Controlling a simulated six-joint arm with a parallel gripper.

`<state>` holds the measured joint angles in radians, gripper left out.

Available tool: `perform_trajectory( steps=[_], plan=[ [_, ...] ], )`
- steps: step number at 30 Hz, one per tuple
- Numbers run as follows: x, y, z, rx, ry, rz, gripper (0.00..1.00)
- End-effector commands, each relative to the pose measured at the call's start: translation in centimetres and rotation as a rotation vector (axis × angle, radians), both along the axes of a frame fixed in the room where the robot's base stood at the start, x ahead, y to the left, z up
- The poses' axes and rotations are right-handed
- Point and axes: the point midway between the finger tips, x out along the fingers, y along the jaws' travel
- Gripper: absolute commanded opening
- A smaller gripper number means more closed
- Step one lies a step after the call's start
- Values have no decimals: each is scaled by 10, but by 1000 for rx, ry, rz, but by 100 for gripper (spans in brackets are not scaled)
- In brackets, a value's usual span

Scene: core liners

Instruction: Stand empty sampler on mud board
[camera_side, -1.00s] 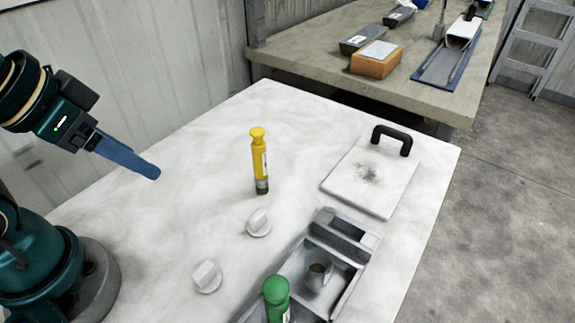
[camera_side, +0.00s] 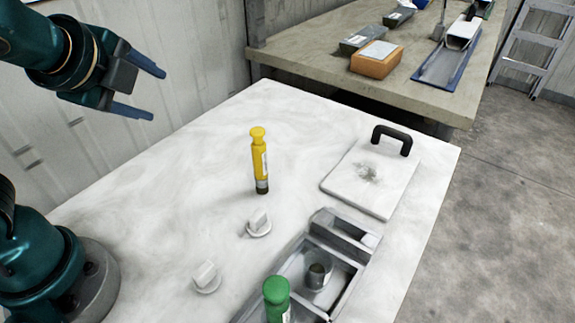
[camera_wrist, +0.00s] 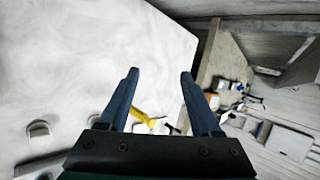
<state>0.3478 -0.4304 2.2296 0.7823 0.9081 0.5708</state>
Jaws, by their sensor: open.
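A yellow sampler (camera_side: 259,160) with a dark lower end stands upright on the white table; in the wrist view it (camera_wrist: 143,116) shows beyond and between my fingers. A green-topped sampler (camera_side: 277,295) stands at the grey tray, its lower part cut off by the frame. I cannot tell which sampler is empty. The mud board (camera_side: 348,195) is a pale flat board with a black handle and a dark smudge, lying at the table's right, with no sampler on it. My gripper (camera_side: 157,94) is open and empty, high at upper left, well away from both samplers.
A grey compartmented tray (camera_side: 345,222) with a metal cup (camera_side: 317,275) sits at the front. Two white knob-like pieces (camera_side: 258,224) (camera_side: 206,278) lie on the table. A back bench (camera_side: 335,75) holds boxes. The table's left and far parts are clear.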

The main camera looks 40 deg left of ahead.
Motion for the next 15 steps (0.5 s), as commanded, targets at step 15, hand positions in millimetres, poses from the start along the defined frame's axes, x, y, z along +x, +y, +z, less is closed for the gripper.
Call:
perform_trajectory(
  steps=[15],
  plan=[
    [81, -101, 10, 1135, 7, -1113, 65]
  ],
)
